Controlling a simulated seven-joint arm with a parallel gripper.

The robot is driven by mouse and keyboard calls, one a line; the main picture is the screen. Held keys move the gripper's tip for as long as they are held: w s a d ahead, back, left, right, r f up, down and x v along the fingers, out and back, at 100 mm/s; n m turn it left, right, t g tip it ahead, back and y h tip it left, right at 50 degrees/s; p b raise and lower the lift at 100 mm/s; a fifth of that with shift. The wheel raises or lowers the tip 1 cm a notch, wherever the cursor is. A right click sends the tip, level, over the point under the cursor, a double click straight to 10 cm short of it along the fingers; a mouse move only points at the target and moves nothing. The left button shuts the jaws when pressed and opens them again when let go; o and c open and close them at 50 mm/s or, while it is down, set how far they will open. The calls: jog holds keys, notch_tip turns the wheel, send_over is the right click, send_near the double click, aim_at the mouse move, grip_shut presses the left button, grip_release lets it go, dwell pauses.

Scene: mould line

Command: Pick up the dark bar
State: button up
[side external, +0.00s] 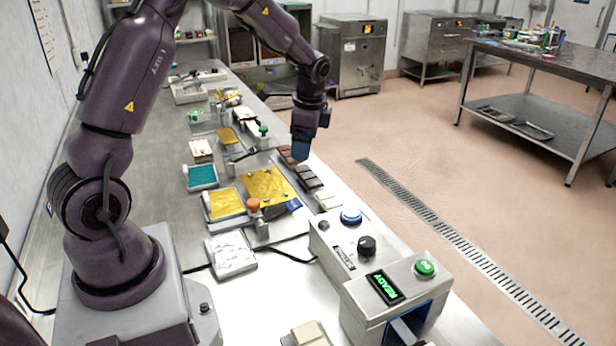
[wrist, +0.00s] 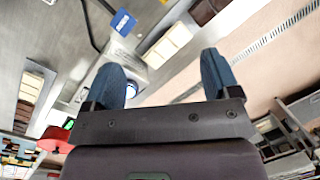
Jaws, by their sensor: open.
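A dark brown segmented bar (side external: 308,180) lies near the right edge of the bench in the side view. A redder brown bar (side external: 287,156) lies just behind it, close to my gripper. My gripper (side external: 301,150) points down over the bench edge by these bars, with its blue fingers apart and nothing seen between them. In the wrist view my gripper (wrist: 161,62) is open, and a dark brown bar (wrist: 206,10) shows at the top, beyond the right finger. The height of my fingers above the bars is hard to judge.
A pale cream bar (side external: 327,202) lies in front of the dark bar; cream bars (wrist: 168,45) show in the wrist view. Yellow moulds (side external: 268,187), a teal tray (side external: 201,176) and an orange knob (side external: 253,204) crowd the left. A control box (side external: 370,262) reading READY stands in front.

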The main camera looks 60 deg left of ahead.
jog(key=w+a+f+m, duration=0.3)
jog(key=a+f+m, duration=0.2)
jog(key=m+y, duration=0.1)
jog(key=m, duration=0.5)
send_over(308, 175)
jog(key=d, duration=0.2)
jog(key=shift+t, duration=0.3)
jog(key=f, duration=0.5)
jog(key=shift+s+d, duration=0.1)
jog(key=shift+s, duration=0.1)
jog(key=shift+x, duration=2.9)
jog(key=shift+w, duration=0.2)
jog(key=c, duration=1)
jog(key=shift+r, duration=0.1)
